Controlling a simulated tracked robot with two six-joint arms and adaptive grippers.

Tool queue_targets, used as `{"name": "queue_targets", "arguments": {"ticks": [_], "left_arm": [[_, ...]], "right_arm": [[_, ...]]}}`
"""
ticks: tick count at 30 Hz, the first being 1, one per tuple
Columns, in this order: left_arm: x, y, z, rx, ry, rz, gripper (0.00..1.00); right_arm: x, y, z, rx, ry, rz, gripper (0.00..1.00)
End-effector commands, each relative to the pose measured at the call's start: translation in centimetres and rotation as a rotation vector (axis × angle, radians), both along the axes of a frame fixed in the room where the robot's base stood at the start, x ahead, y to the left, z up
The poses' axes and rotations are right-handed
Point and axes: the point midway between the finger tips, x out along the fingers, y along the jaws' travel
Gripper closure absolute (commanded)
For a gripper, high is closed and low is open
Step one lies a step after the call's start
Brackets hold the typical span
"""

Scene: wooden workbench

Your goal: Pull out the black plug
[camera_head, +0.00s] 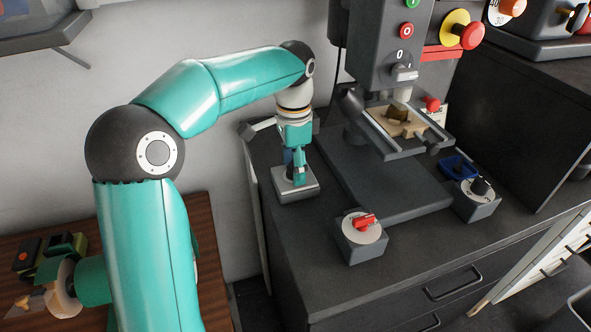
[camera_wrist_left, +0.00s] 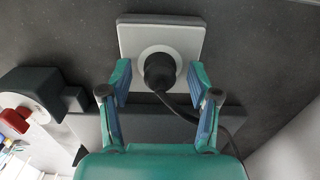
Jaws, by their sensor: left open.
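The black plug (camera_wrist_left: 159,71) sits in a round socket on a light square outlet box (camera_wrist_left: 190,42). Its black cable runs down and to the right in the left wrist view. In the head view the outlet box (camera_head: 296,186) stands on the dark bench top, and the plug is mostly hidden by my gripper. My left gripper (camera_head: 296,180) points down over the box. In the left wrist view its green fingers (camera_wrist_left: 159,80) are open, one on each side of the plug, with gaps visible. My right gripper is not in view.
A grey box with a red rotary switch (camera_head: 363,236) stands right of the outlet. A drill press base (camera_head: 385,195) lies behind it, and another knob box (camera_head: 478,197) is further right. The bench front has drawers (camera_head: 450,285). A wooden surface (camera_head: 215,225) is at lower left.

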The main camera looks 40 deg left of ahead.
Motion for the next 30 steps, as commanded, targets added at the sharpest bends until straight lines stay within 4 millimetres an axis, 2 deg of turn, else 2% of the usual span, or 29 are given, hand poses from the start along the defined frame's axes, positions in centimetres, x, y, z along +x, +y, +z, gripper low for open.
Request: {"name": "queue_targets", "arguments": {"ticks": [21,23,30], "left_arm": [[0.05,-0.06,-0.02,0.000,0.000,-0.001,0.39],[0.05,-0.07,-0.01,0.000,0.000,-0.001,0.45],[0.07,-0.08,0.00,0.000,0.000,-0.002,0.85]], "right_arm": [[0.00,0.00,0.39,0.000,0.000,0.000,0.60],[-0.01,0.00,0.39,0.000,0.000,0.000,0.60],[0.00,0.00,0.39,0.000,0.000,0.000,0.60]]}}
